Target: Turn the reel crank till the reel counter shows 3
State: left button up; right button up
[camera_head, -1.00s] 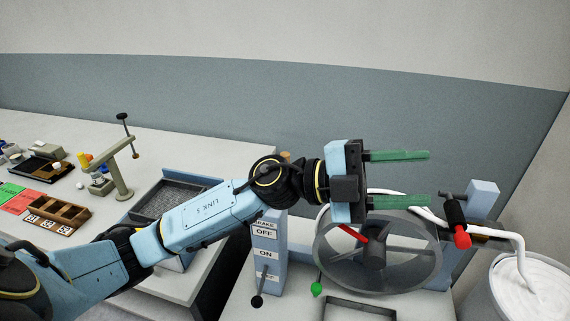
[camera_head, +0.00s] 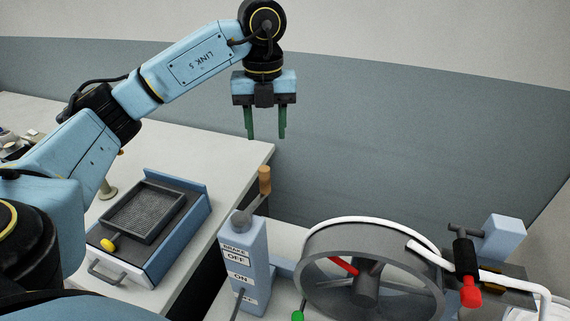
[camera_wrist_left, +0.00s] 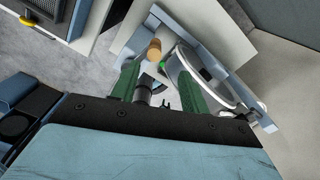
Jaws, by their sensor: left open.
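The reel crank has a wooden knob (camera_head: 265,180) on a grey arm above a blue post (camera_head: 256,262). The knob also shows in the left wrist view (camera_wrist_left: 154,50). My left gripper (camera_head: 265,136) is open, with green fingers pointing down. It appears above the knob, apart from it. In the left wrist view the knob shows between and beyond the fingertips (camera_wrist_left: 156,66). The grey reel (camera_head: 365,287), with one red spoke and white sliver around its rim, stands right of the post. I cannot make out a counter reading. My right gripper is not in view.
The post carries BRAKE, OFF and ON labels. A green knob (camera_head: 297,316) sits low beside the reel. A red-tipped black handle (camera_head: 469,292) stands at its right. A blue-sided unit with a mesh tray (camera_head: 143,212) sits on the left bench. Space around the gripper is clear.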

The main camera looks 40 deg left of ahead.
pick_arm(q)
jog(key=shift+s+a+f, duration=0.1)
jog(key=shift+s+f, duration=0.1)
jog(key=shift+s, duration=0.1)
send_over(265, 179)
jog(key=a, duration=0.1)
jog(key=f, duration=0.4)
jog(key=shift+w+f, duration=0.1)
jog(key=shift+w, duration=0.25)
notch_tip(265, 179, down, 4)
jog(key=shift+r, duration=0.2)
notch_tip(265, 179, down, 4)
jog(key=shift+w+r, duration=0.1)
jog(key=shift+r, duration=0.05)
jog(key=shift+f, duration=0.45)
jog(key=c, duration=0.9)
grip_shut()
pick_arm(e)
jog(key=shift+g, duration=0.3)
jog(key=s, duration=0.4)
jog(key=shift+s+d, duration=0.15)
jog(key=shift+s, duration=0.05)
